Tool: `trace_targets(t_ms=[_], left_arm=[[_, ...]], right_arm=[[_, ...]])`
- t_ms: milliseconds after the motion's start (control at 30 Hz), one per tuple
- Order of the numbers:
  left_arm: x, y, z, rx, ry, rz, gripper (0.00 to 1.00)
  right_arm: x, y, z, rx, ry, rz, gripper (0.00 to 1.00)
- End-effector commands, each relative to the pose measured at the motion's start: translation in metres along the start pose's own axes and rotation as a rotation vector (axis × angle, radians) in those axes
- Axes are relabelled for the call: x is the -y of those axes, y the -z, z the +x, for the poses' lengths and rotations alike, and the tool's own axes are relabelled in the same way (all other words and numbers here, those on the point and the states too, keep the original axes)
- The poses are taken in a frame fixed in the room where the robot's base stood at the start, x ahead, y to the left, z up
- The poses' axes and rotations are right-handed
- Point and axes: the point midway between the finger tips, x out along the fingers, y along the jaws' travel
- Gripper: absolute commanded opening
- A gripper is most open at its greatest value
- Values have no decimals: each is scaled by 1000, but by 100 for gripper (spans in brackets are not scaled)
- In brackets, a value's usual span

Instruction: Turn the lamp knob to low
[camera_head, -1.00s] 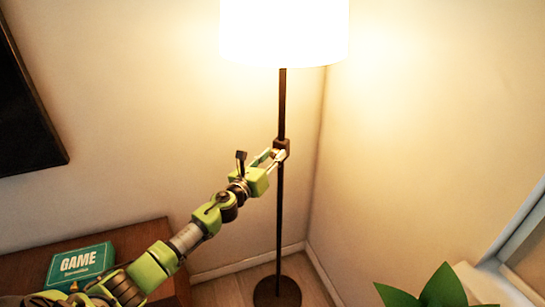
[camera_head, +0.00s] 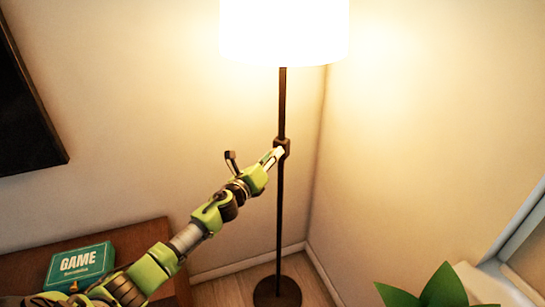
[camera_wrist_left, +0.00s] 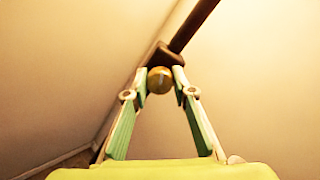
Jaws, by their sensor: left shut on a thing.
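The floor lamp has a glowing white shade (camera_head: 284,32) on a dark upright pole (camera_head: 280,215). A dark block (camera_head: 282,147) sits partway up the pole. My left gripper (camera_head: 278,153) reaches up to this block from the lower left. In the left wrist view, a round brass-coloured knob (camera_wrist_left: 160,80) sits between the fingertips, in front of the block (camera_wrist_left: 163,56). The fingers of the left gripper (camera_wrist_left: 160,84) are shut on the knob. In the head view the knob is hidden by the fingers. My right gripper is not in view.
A brown wooden cabinet (camera_head: 135,240) with a teal game box (camera_head: 80,263) on it stands at the lower left. A dark screen (camera_head: 25,110) hangs on the left wall. A green plant (camera_head: 443,288) is at the lower right. The lamp stands in the corner.

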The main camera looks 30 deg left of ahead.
Motion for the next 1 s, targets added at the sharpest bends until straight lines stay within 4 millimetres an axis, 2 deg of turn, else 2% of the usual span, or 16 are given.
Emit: trace_targets(t_ms=[1000], left_arm=[[-4,1,0,1,-2,-930,3]], right_arm=[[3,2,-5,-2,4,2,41]])
